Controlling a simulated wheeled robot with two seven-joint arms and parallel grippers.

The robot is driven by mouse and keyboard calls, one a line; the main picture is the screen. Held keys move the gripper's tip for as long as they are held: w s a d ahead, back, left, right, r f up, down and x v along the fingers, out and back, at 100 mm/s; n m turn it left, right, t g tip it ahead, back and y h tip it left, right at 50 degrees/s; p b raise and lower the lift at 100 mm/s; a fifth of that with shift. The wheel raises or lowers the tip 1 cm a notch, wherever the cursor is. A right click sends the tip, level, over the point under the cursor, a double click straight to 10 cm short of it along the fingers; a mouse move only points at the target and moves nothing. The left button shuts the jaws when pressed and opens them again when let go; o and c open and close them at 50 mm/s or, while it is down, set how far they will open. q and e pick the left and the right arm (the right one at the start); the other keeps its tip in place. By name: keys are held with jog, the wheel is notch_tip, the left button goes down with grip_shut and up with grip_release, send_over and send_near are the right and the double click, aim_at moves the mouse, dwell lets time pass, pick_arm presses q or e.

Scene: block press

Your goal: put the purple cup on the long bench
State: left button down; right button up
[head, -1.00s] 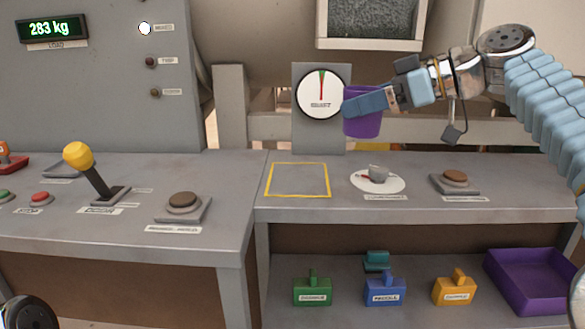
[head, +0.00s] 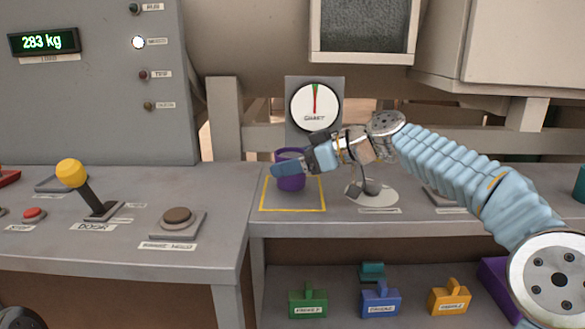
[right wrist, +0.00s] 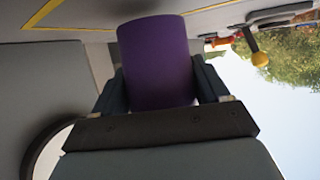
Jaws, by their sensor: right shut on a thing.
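The purple cup (head: 291,183) is upright over the yellow-outlined square on the long bench (head: 420,222). I cannot tell whether its base touches the bench top. My right gripper (head: 288,168) is shut on the cup, with its blue fingers across the cup's upper side. In the right wrist view the purple cup (right wrist: 155,62) fills the space between the two dark fingers (right wrist: 155,85). My left gripper cannot be made out; only a dark round part of my left arm shows at the bottom left of the head view.
A yellow-knobbed lever (head: 71,173) and a brown button (head: 177,216) stand on the left bench. Green, blue and orange tagged blocks sit on the shelf below.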

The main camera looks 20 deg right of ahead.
jog(key=shift+f, duration=0.6)
jog(key=shift+f, duration=0.1)
